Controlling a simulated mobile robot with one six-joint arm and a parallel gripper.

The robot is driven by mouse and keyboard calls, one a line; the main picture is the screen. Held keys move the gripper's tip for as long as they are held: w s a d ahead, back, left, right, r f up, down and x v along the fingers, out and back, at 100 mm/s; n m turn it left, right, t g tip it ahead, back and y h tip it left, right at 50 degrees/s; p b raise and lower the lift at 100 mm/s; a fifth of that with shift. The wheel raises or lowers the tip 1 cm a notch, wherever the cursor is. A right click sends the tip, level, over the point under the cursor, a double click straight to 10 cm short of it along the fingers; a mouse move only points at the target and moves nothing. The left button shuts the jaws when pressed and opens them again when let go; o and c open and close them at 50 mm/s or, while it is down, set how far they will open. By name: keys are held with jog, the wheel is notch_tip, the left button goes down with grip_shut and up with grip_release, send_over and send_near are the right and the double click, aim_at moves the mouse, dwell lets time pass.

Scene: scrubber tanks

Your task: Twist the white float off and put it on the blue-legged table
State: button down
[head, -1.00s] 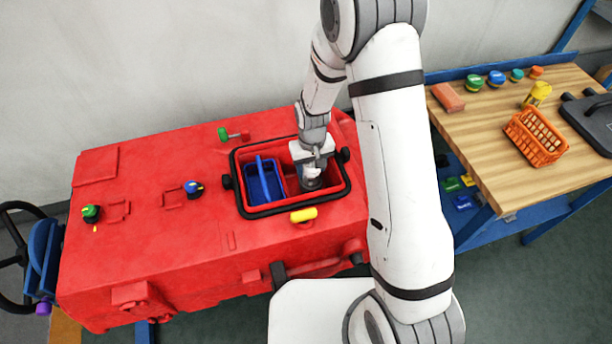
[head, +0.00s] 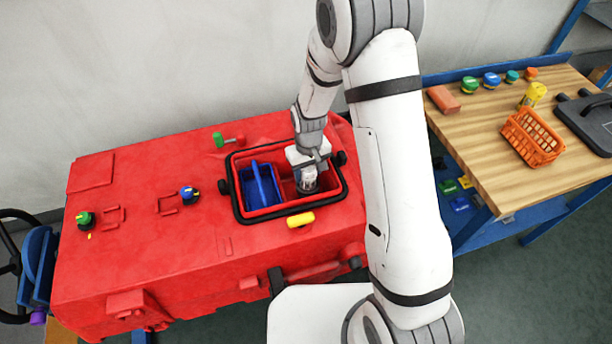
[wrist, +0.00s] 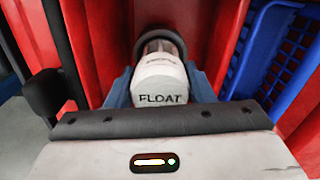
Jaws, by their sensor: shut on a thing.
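The white float (wrist: 160,82), a cylinder with "FLOAT" printed on it, sits between the two blue-grey fingers of my gripper (wrist: 160,92) in the wrist view. My gripper is shut on it. In the head view my gripper (head: 309,184) reaches down into the right part of the red tank opening (head: 270,209), and the float is mostly hidden there by the gripper. A dark ring shows around the float's far end in the wrist view. The blue-legged table (head: 490,150) has a wooden top and stands at the right.
A blue basket (head: 262,186) stands left of my gripper inside the black-rimmed opening. A yellow handle (head: 300,219) lies at the front rim. The table holds an orange basket (head: 535,137), a yellow canister (head: 533,94), several caps and a dark case (head: 588,120); its front left is clear.

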jog(key=shift+w, duration=0.1)
jog(key=shift+n+b, duration=0.35)
jog(key=shift+n, duration=0.45)
jog(key=shift+c, duration=1)
grip_release()
jog(key=shift+c, duration=0.3)
